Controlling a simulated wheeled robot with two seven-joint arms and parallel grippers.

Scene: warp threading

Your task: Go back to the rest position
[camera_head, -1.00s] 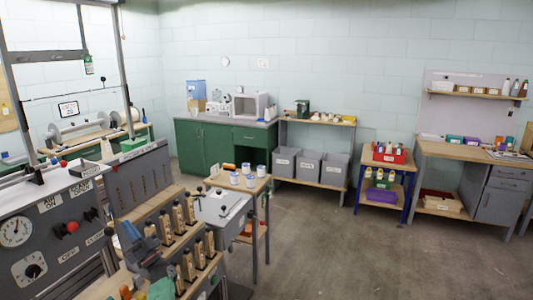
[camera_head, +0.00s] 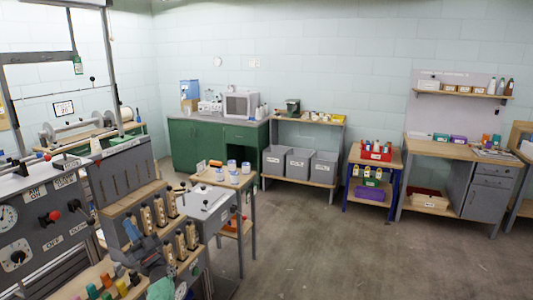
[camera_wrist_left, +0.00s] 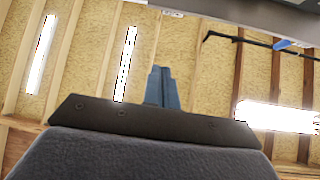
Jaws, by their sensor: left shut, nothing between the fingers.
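My left gripper (camera_head: 131,229) shows at the lower left of the head view, in front of the grey machine with the wooden-topped rack. Its blue fingers point up and away from me. In the left wrist view the two blue fingers (camera_wrist_left: 162,84) lie together, shut and empty, against a ceiling with wooden beams and bright lights. My right gripper does not show in either view.
The grey control panel (camera_head: 60,222) and a rack of several wooden bobbins (camera_head: 160,209) stand close by my left arm. A small table (camera_head: 233,182) with cups is beyond. The concrete floor (camera_head: 320,250) at centre and right is clear.

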